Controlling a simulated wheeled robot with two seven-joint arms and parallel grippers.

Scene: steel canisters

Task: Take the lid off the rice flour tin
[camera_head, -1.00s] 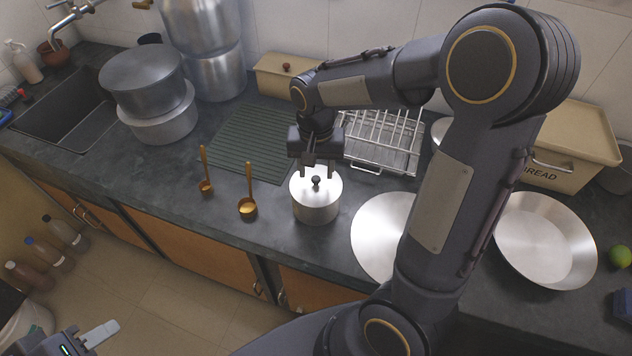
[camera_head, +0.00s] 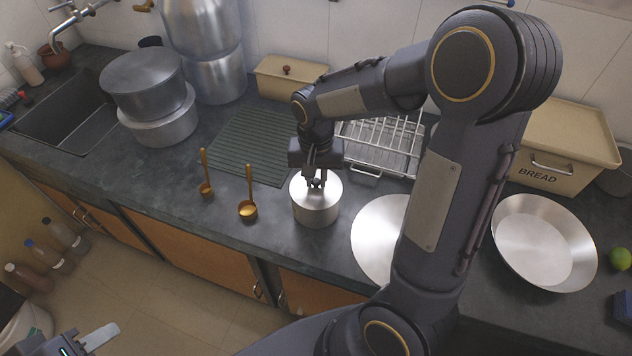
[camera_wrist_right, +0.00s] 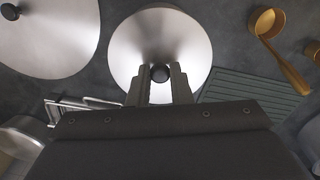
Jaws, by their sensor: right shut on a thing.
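A round steel tin (camera_head: 316,212) stands on the dark counter with its lid (camera_head: 302,190) seated on top. My right gripper (camera_head: 316,184) points down over the middle of the lid and is shut on the lid's dark knob. In the right wrist view the knob (camera_wrist_right: 160,73) sits between the two fingers of my right gripper (camera_wrist_right: 160,82), with the pale lid (camera_wrist_right: 160,35) around it. No label shows on the tin. My left gripper (camera_head: 85,342) shows only in part at the bottom left corner, and its jaw state is unclear.
Two brass scoops (camera_head: 247,209) (camera_head: 205,188) lie left of the tin. A green ribbed mat (camera_head: 248,145) and a wire rack (camera_head: 385,142) are behind. A steel pan (camera_head: 543,242) stands further right.

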